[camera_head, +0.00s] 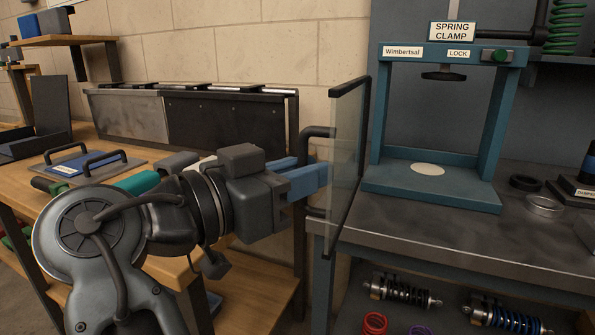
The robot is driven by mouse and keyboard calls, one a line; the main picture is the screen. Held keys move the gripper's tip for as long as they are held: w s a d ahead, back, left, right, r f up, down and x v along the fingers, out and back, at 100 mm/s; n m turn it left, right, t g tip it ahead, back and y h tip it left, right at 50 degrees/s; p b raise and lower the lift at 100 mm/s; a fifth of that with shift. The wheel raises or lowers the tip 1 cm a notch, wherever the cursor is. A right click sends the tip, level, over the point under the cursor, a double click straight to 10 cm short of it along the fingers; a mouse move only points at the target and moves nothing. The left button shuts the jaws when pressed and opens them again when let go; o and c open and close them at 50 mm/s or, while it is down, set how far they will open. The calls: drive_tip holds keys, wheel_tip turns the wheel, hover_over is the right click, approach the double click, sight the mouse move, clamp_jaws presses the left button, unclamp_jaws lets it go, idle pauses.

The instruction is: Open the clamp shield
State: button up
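The clamp shield (346,150) is a clear panel with a dark frame at the left side of the teal spring clamp (377,120). It stands swung out from the clamp's front, seen at a steep angle, and the front opening is uncovered. Its dark handle (318,131) sticks out on the panel's left side. My gripper (313,178) has its blue fingers at the handle, reaching close to the panel. The fingers hide the handle's middle, so I cannot tell whether they are closed around it or only beside it.
The clamp stands on a grey metal bench (450,245) with rings and a black stand at the right. Shock absorbers (402,290) lie on the shelf below. A wooden bench (90,160) with a blue tray and dark panels is at the left, close under my arm.

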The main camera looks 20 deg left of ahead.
drive_tip(key=shift+o, duration=1.4)
drive_tip(key=shift+s, duration=0.1)
drive_tip(key=shift+a, duration=0.1)
drive_tip(key=shift+s, duration=0.15)
drive_tip(key=v, duration=0.7)
drive_tip(key=shift+s+a, duration=0.15)
drive_tip(key=shift+s, duration=0.1)
drive_tip(key=shift+s, duration=0.1)
